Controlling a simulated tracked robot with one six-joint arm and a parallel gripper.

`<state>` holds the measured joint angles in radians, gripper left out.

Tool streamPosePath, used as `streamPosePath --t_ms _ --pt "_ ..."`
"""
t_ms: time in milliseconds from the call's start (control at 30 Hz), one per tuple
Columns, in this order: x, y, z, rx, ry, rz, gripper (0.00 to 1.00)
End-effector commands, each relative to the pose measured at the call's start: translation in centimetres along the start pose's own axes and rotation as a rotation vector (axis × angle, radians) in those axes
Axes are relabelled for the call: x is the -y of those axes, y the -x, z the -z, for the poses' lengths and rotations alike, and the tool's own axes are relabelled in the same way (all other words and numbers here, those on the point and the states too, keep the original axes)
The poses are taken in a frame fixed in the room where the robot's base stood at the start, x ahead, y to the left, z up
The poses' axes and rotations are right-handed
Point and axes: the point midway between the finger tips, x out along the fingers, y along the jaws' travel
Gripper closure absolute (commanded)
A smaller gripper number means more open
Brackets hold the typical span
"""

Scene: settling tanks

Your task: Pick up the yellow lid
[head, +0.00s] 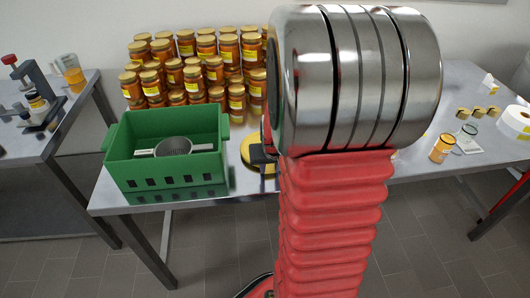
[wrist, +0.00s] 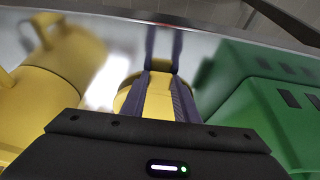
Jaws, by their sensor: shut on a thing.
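The yellow lid (head: 248,164) is on the steel table just right of the green crate, partly hidden by my arm in the head view. In the wrist view, the dark fingers of my gripper (wrist: 163,50) are shut on a yellow part of the lid (wrist: 159,96), and its round edge shows to the left of the fingers. In the head view only a dark bit of my gripper (head: 263,154) shows at the lid. I cannot tell whether the lid touches the table.
A green crate (head: 165,187) stands left of the lid; its wall (wrist: 262,100) is close on the right in the wrist view. Large yellow objects (wrist: 32,105) stand at the left there. Several honey jars (head: 180,70) are stacked behind. A paper roll (head: 515,122) stands far right.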

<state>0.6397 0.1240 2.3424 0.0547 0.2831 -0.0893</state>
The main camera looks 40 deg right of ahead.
Motion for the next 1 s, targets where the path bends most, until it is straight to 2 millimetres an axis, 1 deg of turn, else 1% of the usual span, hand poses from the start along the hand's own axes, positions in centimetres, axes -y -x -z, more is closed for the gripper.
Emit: streamPosePath --t_ms 233,367,467,567,800,900,1000 --pt "0.0 0.1 0.1 -0.001 0.0 0.0 0.94" --pt "0.0 0.8 0.4 -0.003 0.0 0.0 0.94" --pt "0.0 1.8 0.8 -0.004 0.0 0.0 0.94" --pt "0.0 3.1 1.4 -0.005 0.001 0.0 0.94" --pt "0.0 7.0 3.0 -0.005 0.001 0.0 0.94" --pt "0.0 8.2 3.5 -0.003 0.0 0.0 0.94" --pt "0.0 9.0 3.8 -0.002 0.0 0.0 0.94"
